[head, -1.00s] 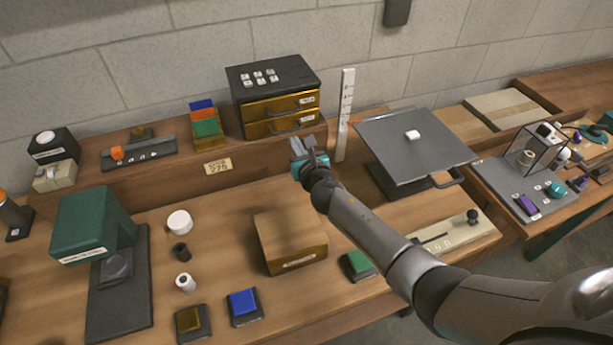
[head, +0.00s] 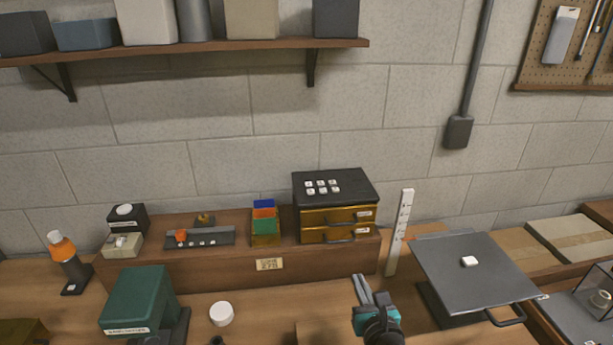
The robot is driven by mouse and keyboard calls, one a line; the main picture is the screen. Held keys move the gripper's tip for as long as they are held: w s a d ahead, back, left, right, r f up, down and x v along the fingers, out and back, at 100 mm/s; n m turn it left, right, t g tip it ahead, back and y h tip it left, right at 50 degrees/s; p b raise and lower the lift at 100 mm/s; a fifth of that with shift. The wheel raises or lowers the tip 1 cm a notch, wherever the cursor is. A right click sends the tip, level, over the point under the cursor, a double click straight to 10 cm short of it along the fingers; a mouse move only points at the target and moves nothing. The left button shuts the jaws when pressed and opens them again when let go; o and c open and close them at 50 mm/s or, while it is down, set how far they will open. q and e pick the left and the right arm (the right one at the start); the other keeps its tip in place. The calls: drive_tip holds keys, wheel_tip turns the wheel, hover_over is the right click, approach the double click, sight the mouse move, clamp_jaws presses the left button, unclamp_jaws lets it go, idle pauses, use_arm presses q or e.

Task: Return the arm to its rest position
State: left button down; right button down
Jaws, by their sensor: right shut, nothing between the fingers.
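My right gripper (head: 362,290) shows at the bottom of the head view, right of centre. Its fingers point up and are shut with nothing between them. It is over the workbench, in front of the yellow-drawer cabinet (head: 338,207) and left of the grey tilted plate (head: 474,268). Only the teal wrist part and a short dark piece of my right arm show; the rest is below the picture's edge. My left gripper is not in view.
A white upright ruler (head: 400,232) stands behind the gripper to the right. A green press (head: 138,299) and a white round piece (head: 221,314) are on the bench to the left. A wall shelf (head: 190,51) runs along the upper left.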

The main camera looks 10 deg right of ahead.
drive_tip(key=s+d+f+m+g+h, duration=0.1)
drive_tip(key=s+d+m+g+h, duration=0.15)
drive_tip(key=s+m, duration=0.55)
drive_tip(key=s+d+f+m+g+h, duration=0.1)
drive_tip(key=s+m+g, duration=0.25)
drive_tip(key=m, duration=0.85)
drive_tip(key=s+a+m+g+y, duration=0.2)
drive_tip(key=s+m+g, duration=0.1)
drive_tip(key=s+m, duration=0.45)
drive_tip(key=s+a+m+g+y, duration=0.2)
drive_tip(key=s+m+g, duration=0.1)
drive_tip(key=s+m, duration=0.5)
drive_tip(key=s+f+n+g+b, duration=0.2)
drive_tip(key=f+b, duration=0.6)
drive_tip(key=f, duration=2.2)
drive_tip(key=s+d+f+b, duration=0.1)
drive_tip(key=s+f+b, duration=0.3)
drive_tip(key=s+f, duration=0.4)
drive_tip(key=s+d+f+b, duration=0.1)
drive_tip(key=s+f+b, duration=0.3)
drive_tip(key=s+f, duration=0.4)
wheel_tip(320, 180, down, 5)
drive_tip(key=shift+s+d+f+h, duration=0.2)
drive_tip(key=shift+s+d+h, duration=0.05)
drive_tip(key=shift+d+h, duration=0.1)
